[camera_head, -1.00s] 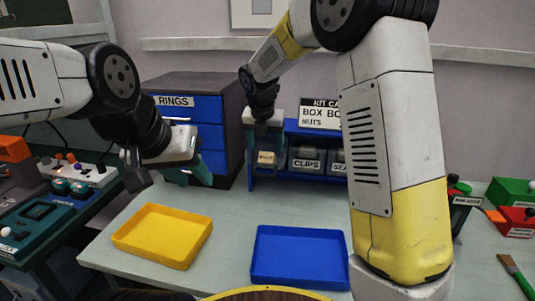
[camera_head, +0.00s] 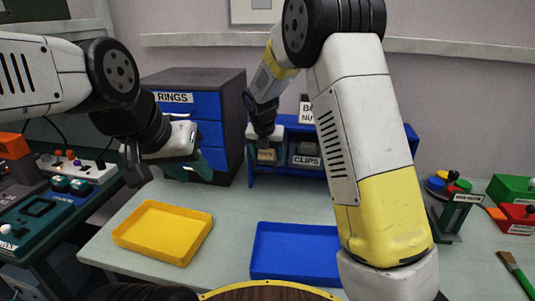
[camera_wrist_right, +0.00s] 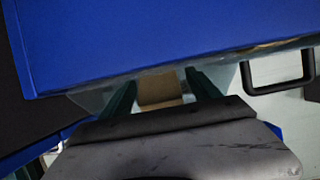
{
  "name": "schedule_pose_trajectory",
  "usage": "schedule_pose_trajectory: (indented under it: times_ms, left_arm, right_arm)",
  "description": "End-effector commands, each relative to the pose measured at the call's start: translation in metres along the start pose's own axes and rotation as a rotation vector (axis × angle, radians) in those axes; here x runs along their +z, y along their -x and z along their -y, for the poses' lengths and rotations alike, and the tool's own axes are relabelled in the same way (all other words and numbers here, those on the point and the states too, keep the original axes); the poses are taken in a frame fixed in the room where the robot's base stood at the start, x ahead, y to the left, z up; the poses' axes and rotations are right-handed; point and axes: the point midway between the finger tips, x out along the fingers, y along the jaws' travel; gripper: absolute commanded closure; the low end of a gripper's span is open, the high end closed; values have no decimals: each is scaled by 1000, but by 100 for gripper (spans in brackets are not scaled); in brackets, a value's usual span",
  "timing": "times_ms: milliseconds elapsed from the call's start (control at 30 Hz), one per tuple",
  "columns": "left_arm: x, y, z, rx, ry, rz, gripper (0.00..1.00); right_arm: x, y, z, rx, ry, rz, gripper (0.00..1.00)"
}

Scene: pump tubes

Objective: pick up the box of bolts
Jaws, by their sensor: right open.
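A bin with a tan front label, likely the box of bolts (camera_head: 266,155), sits in the left bay of the blue shelf; its label text is unreadable. My right gripper (camera_head: 265,143) is open in front of it and hides much of it. In the right wrist view my right gripper's teal fingers (camera_wrist_right: 162,80) stand apart on either side of the tan patch (camera_wrist_right: 160,93), below a blue shelf panel (camera_wrist_right: 150,40). Whether they touch the bin is unclear. My left gripper (camera_head: 178,165) hangs above the table at left; its finger gap does not show clearly.
The blue shelf (camera_head: 344,176) also holds a CLIPS bin (camera_head: 306,156). A RINGS drawer cabinet (camera_head: 215,120) stands to its left. A yellow tray (camera_head: 163,233) and a blue tray (camera_head: 296,252) lie on the table. My right arm hides the shelf's right part.

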Motion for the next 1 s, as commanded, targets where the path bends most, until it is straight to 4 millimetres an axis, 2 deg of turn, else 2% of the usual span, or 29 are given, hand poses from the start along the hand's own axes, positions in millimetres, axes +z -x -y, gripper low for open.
schedule_pose_trajectory:
  times_ms: [67, 400, 433, 767, 1000]
  left_arm:
    - [0, 0, 0, 0, 0, 0, 64]
    - [0, 0, 0, 0, 0, 0, 64]
    - [0, 0, 0, 0, 0, 0, 64]
    - [0, 0, 0, 0, 0, 0, 64]
    - [0, 0, 0, 0, 0, 0, 64]
  right_arm:
    - [0, 0, 0, 0, 0, 0, 29]
    - [0, 0, 0, 0, 0, 0, 94]
    - [0, 1, 0, 0, 0, 0, 97]
    - [0, 5, 0, 1, 0, 0, 97]
    - [9, 31, 0, 2, -2, 3, 97]
